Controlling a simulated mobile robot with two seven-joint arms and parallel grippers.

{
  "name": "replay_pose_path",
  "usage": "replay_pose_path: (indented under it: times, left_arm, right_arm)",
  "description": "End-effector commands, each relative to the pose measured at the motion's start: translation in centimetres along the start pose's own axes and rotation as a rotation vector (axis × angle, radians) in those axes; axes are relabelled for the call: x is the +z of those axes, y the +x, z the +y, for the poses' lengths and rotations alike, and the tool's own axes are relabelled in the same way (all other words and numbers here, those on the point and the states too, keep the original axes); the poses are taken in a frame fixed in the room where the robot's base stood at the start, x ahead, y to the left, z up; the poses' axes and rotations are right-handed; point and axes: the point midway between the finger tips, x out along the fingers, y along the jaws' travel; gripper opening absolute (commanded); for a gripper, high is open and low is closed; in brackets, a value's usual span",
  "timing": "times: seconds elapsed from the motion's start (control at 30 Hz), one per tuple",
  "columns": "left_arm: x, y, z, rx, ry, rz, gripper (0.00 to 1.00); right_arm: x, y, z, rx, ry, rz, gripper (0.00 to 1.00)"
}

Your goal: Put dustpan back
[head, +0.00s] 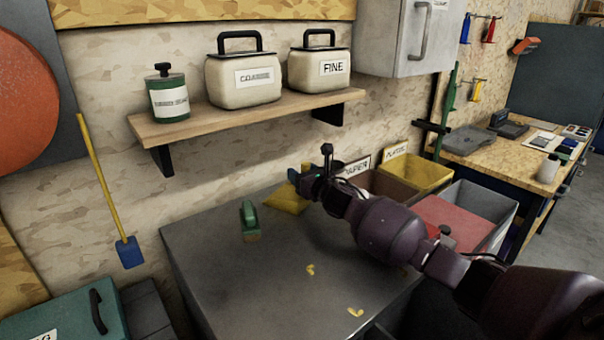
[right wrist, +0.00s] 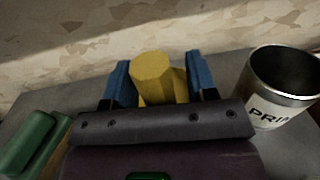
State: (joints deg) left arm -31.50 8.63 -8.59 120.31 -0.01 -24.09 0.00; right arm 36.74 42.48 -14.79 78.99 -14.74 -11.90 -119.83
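A yellow dustpan (head: 287,200) lies on the dark grey table (head: 230,285), near the wall, partly hidden by my right gripper (head: 310,186). In the right wrist view a thick yellow piece (right wrist: 153,78), seemingly the dustpan's, stands between the blue fingers of my right gripper (right wrist: 160,85). The fingers are wide apart on both sides of it; whether they touch it is hard to tell. A green brush (head: 250,220) stands left of the dustpan and shows at the left in the right wrist view (right wrist: 30,145). My left gripper is not in view.
A metal can (right wrist: 282,85) stands right of my right gripper. A wooden shelf (head: 190,128) with containers hangs above the table. Bins, one yellow (head: 430,173), stand to the right. Small yellow scraps (head: 355,312) lie on the table's front. A blue-and-yellow tool (head: 130,252) hangs at left.

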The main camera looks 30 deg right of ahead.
Motion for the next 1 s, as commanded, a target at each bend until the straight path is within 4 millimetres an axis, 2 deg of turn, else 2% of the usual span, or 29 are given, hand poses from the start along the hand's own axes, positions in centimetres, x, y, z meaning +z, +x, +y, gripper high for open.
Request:
replay_pose_path:
  times: [0.23,0.37,1.0]
  left_arm:
    - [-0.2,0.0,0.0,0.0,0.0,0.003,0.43]
    - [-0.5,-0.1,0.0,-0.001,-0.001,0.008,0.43]
    - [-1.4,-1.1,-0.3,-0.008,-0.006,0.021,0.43]
  right_arm:
    - [0.4,0.0,0.0,0.0,0.0,-0.002,0.52]
    - [0.4,-1.0,-0.1,0.0,-0.001,-0.001,0.52]
    - [0.4,-10.5,0.0,0.0,-0.001,-0.001,0.52]
